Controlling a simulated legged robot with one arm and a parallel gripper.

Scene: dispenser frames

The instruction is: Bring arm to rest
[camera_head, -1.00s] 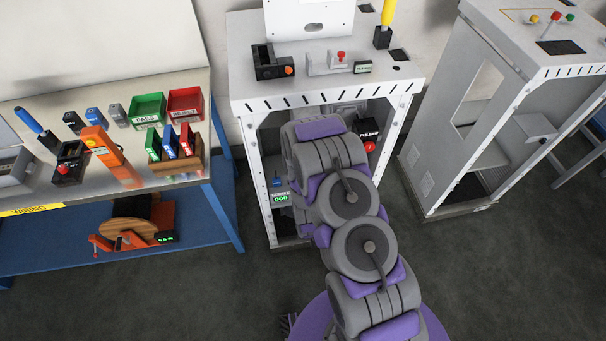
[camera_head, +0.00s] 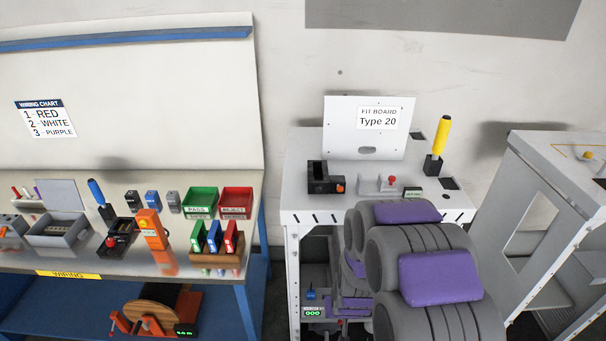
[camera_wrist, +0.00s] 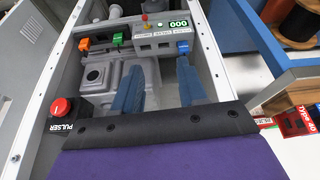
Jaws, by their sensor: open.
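My grey and purple arm rises at the lower right of the head view, folded in front of the white dispenser frame (camera_head: 292,240). My gripper is hidden behind the arm in the head view. In the wrist view my gripper (camera_wrist: 160,75) shows two blue fingers spread apart, with nothing between them. The fingers point into the lower bay of the frame, over a grey moulded housing (camera_wrist: 105,80). A counter panel with a green 000 display (camera_wrist: 178,24) and a blue connector (camera_wrist: 183,47) lie beyond the fingertips.
A red PULSER button (camera_wrist: 60,108) sits on the frame's left side. The fit board (camera_head: 340,140) and yellow-handled tool (camera_head: 441,140) stand on the frame's top. The wiring bench (camera_head: 215,272) is left; another frame (camera_head: 570,180) is right.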

